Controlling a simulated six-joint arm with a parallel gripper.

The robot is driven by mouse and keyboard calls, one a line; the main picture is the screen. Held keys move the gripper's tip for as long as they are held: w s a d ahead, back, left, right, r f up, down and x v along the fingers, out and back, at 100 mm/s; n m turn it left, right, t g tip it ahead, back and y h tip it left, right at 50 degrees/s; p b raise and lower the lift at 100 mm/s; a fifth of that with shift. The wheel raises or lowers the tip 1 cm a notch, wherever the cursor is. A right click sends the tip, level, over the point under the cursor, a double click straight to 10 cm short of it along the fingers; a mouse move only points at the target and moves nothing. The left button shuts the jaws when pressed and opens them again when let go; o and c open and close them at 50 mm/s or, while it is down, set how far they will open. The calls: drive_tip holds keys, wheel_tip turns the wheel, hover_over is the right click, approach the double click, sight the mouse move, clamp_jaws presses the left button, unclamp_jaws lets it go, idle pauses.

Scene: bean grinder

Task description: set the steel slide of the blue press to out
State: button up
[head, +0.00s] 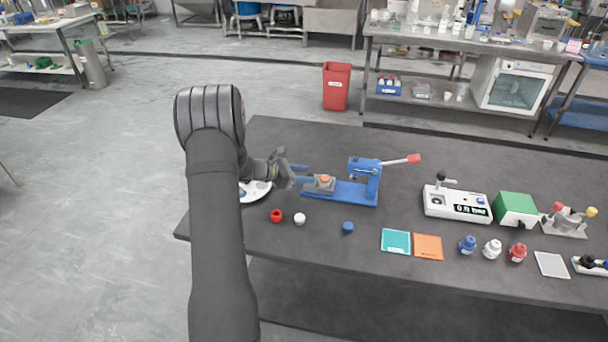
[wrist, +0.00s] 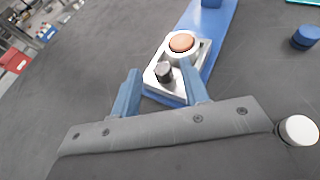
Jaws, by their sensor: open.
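The blue press (head: 364,180) stands on the dark table, with its red-tipped lever reaching to the right. Its steel slide (head: 318,184) sits on the left part of the blue base, away from the press column, and holds a round orange-brown piece. In the wrist view the slide (wrist: 158,84) shows with a dark upright knob (wrist: 163,72) at its near end. My gripper (head: 303,174) is at the left end of the press. In the wrist view my gripper (wrist: 163,90) is open, its blue fingers on either side of the knob, with no clear contact.
A red piece (head: 276,216), a white piece (head: 299,219) and a blue piece (head: 348,228) lie in front of the press. A white plate (head: 254,190) is partly hidden behind my arm. A scale (head: 456,204) and a green box (head: 515,209) stand to the right.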

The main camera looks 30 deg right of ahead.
drive_tip(key=v, duration=1.7)
drive_tip(key=x, duration=1.7)
drive_tip(key=shift+s+d, duration=0.2)
drive_tip(key=shift+d, duration=0.15)
drive_tip(key=shift+o, duration=0.2)
